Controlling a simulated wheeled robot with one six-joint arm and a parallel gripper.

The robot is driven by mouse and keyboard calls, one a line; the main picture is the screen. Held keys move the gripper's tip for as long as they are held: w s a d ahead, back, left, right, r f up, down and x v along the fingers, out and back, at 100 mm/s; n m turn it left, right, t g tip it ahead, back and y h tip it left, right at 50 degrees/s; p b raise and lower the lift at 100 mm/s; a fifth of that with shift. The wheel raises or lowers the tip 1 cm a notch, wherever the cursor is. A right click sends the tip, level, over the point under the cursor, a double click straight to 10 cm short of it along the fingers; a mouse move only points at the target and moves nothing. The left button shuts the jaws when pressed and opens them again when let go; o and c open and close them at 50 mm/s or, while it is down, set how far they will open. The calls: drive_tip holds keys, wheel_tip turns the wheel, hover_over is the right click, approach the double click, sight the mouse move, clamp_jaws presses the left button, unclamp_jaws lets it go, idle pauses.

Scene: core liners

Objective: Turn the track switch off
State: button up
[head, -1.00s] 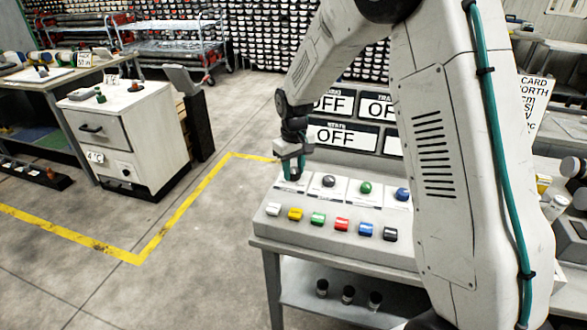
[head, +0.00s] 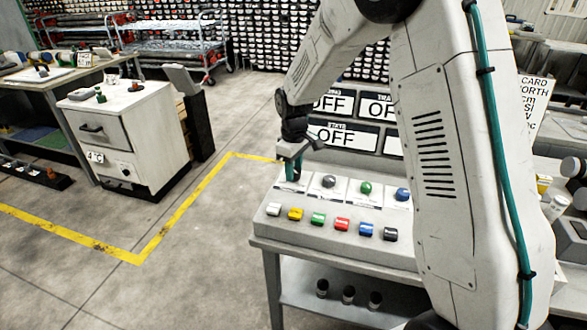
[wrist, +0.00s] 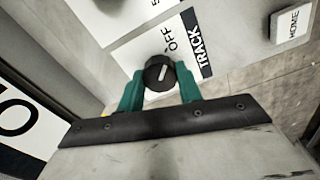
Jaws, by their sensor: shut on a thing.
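The track switch (wrist: 160,73) is a black round knob with a pale pointer line, on a white plate marked TRACK and OFF in the wrist view. The pointer line is tilted up to the right, toward the word OFF. My gripper (wrist: 160,90) has its green fingers on both sides of the knob and is shut on it. In the head view my gripper (head: 293,172) is at the left end of the console's back row and hides the knob there.
The sloped console (head: 262,222) carries grey, green and blue knobs and a row of several coloured buttons in front. OFF display panels (head: 342,136) stand behind it. A white HOME block (wrist: 291,24) is at the wrist view's upper right. Open floor lies left of the table.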

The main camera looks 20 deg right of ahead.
drive_tip(key=o, duration=1)
drive_tip(key=shift+r, duration=0.1)
wheel_tip(320, 180, up, 8)
drive_tip(key=shift+f, duration=0.15)
drive_tip(key=shift+s+m, duration=0.15)
drive_tip(key=shift+m, duration=0.15)
drive_tip(key=s+d+r+m, duration=0.1)
drive_tip(key=s+r, duration=0.3)
drive_tip(key=s, duration=0.8)
drive_tip(key=s+d+r+m, duration=0.1)
drive_tip(key=s+r+m, duration=0.3)
drive_tip(key=s, duration=0.9)
drive_tip(key=s+d+r+m+t, duration=0.1)
drive_tip(key=s+r, duration=0.3)
drive_tip(key=s, duration=0.8)
drive_tip(key=shift+s+m, duration=0.4)
drive_tip(key=shift+m, duration=0.3)
